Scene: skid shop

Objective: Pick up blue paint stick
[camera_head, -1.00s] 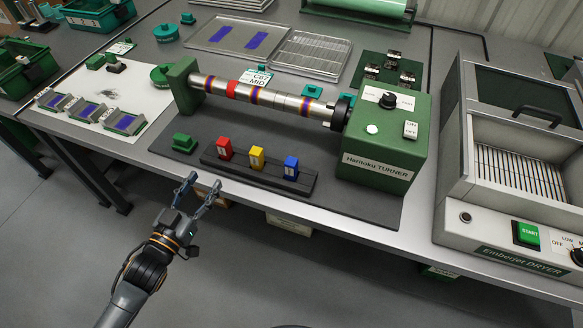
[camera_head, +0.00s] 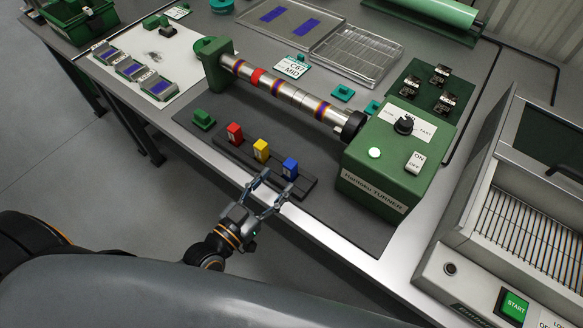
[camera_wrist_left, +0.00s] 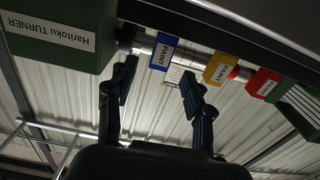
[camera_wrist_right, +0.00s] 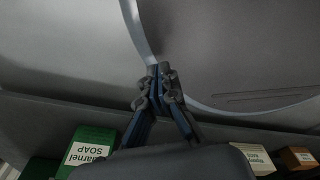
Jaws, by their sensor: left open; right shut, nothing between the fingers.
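The blue paint stick (camera_head: 290,168) stands upright at the right end of a dark rack (camera_head: 240,155), beside the yellow stick (camera_head: 261,150) and the red stick (camera_head: 235,133). My left gripper (camera_head: 272,190) is open at the rack's front edge, just in front of the blue stick and apart from it. In the left wrist view the blue stick (camera_wrist_left: 163,52), labelled PAINT, shows beyond and between the open fingers (camera_wrist_left: 158,88). My right gripper (camera_wrist_right: 160,85) is shut and empty in the right wrist view, against a grey surface. It is not seen in the head view.
The green Haritoku TURNER (camera_head: 380,180) stands right of the rack, with a banded rod (camera_head: 290,95) behind the sticks. A green block (camera_head: 203,120) is left of the rack. The dryer (camera_head: 465,235) is at the right. A green soap box (camera_wrist_right: 88,150) shows in the right wrist view.

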